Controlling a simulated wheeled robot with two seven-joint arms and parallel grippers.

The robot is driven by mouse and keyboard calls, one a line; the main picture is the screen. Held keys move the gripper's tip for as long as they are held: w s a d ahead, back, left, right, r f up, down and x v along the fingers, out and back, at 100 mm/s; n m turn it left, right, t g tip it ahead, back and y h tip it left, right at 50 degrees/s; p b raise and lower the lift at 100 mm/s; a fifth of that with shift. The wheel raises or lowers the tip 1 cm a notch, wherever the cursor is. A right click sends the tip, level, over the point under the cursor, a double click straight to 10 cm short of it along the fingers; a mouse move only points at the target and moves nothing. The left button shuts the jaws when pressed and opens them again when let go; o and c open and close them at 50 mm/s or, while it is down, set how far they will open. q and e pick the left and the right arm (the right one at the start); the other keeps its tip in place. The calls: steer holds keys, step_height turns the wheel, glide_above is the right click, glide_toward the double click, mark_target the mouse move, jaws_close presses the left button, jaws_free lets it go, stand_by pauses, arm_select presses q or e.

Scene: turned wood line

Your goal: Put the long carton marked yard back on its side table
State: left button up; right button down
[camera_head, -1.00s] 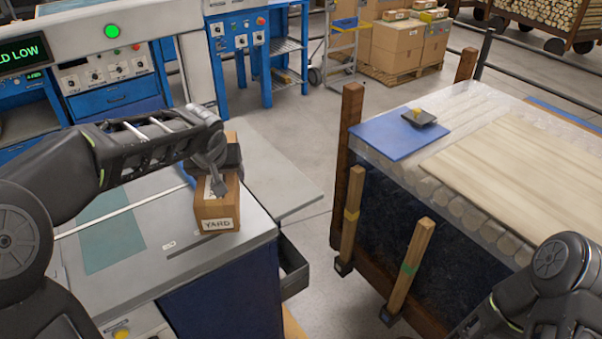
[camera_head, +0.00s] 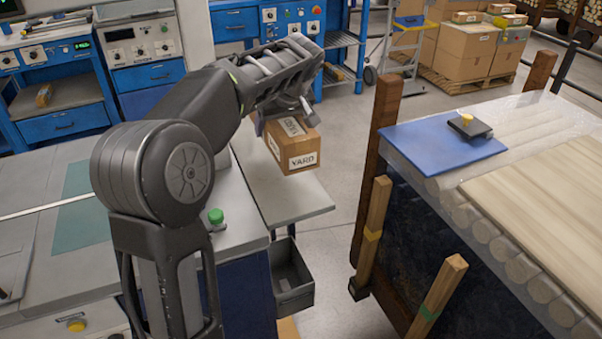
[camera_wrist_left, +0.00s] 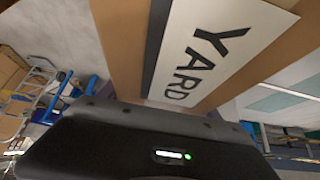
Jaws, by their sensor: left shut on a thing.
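The long carton marked YARD (camera_head: 300,158) is a brown box with white labels. My left gripper (camera_head: 284,118) is shut on the carton from above and holds it over the grey side table (camera_head: 310,203). The carton looks raised above that table, though the exact gap is hard to tell. In the left wrist view the YARD carton (camera_wrist_left: 200,45) fills the upper middle, close to the gripper. The gripper's fingertips are largely hidden by the arm and carton. My right gripper is not in view.
The main worktop (camera_head: 60,270) has a green button (camera_head: 216,216) near its right edge. A wooden-posted stack with a blue mat (camera_head: 440,138) stands to the right, across a floor gap.

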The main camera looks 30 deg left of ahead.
arm_select(q)
steer(key=shift+s+r, duration=0.1)
steer(key=shift+r, duration=0.1)
steer(key=shift+f, duration=3.2)
steer(key=shift+f, duration=0.1)
steer(key=shift+f+b, duration=0.4)
steer(key=shift+f, duration=1.35)
steer(key=shift+f, duration=0.15)
steer(key=o, duration=2)
steer(key=shift+o, duration=0.2)
